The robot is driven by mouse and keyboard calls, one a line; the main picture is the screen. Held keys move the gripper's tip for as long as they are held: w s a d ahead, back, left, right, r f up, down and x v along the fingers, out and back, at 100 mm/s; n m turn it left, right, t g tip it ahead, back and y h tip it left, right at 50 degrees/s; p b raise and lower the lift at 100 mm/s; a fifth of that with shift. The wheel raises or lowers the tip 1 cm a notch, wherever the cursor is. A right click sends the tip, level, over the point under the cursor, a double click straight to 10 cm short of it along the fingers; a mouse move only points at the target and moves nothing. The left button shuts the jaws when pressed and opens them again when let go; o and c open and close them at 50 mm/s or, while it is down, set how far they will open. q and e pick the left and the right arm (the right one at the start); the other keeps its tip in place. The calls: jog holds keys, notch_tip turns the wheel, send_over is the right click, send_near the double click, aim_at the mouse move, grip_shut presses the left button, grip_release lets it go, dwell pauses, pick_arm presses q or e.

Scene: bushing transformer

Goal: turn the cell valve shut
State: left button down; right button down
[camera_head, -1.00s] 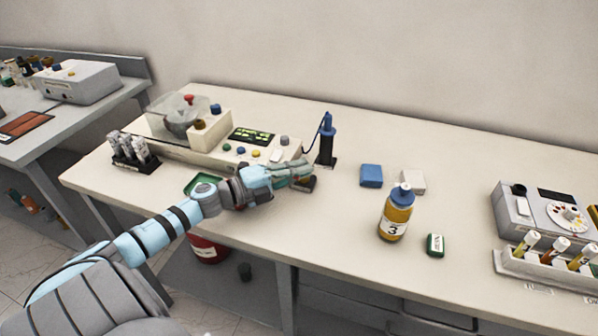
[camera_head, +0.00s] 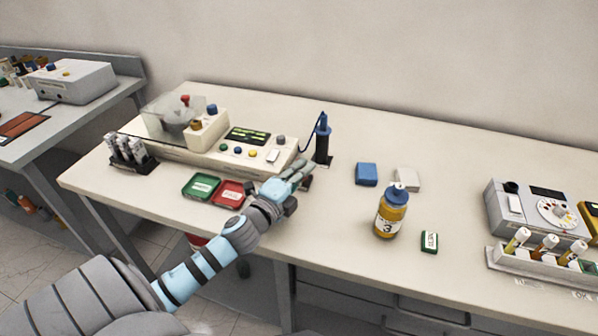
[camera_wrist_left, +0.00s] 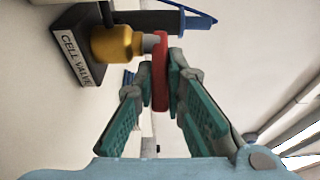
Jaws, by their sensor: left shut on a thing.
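The cell valve fills the upper left of the left wrist view. It has a dark base (camera_wrist_left: 70,55) with a "CELL VALVE" label, a brass body (camera_wrist_left: 117,44) and a red handle (camera_wrist_left: 160,65). My left gripper (camera_wrist_left: 161,85) is shut on the red handle, one teal finger on each side of it. In the head view my left gripper (camera_head: 298,172) is low over the table, right of the cream instrument. There it hides most of the valve. My right gripper is not in view.
A blue probe on a stand (camera_head: 322,140) is just behind the gripper. The cream instrument (camera_head: 210,140) is to the left, with green (camera_head: 200,187) and red (camera_head: 232,194) trays in front. A yellow bottle (camera_head: 391,212) and a blue block (camera_head: 366,174) stand to the right.

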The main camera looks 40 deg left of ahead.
pick_arm(q)
jog(key=n+y, duration=0.2)
jog(key=y, duration=0.1)
jog(key=n+y, duration=0.1)
jog(key=shift+w+d+f+g+b, duration=0.2)
jog(key=shift+w+d+g+b, duration=0.15)
jog(key=shift+g+b, duration=0.05)
jog(key=n+y, duration=0.1)
jog(key=g+y+b, duration=0.1)
jog(key=y, duration=0.1)
jog(key=shift+w+d+n, duration=0.1)
jog(key=shift+w+n, duration=0.2)
jog(key=shift+n, duration=0.1)
jog(key=n+g+y+b, duration=0.2)
jog(key=w+n+g+y+b, duration=0.1)
jog(key=n+g+y+b, duration=0.1)
jog(key=y+b, duration=0.1)
jog(key=shift+w+d+f, duration=0.1)
jog(key=shift+w+f, duration=0.05)
jog(key=shift+w+r+n+g+y+b, duration=0.15)
jog(key=shift+n+g+y+b, duration=0.3)
jog(key=shift+g+b, duration=0.15)
jog(key=shift+w+r+n+g+y+b, duration=0.1)
jog(key=shift+n+g+y+b, duration=0.4)
jog(key=shift+g, duration=0.1)
jog(key=c, duration=1.9)
grip_release()
jog(key=shift+r, duration=0.1)
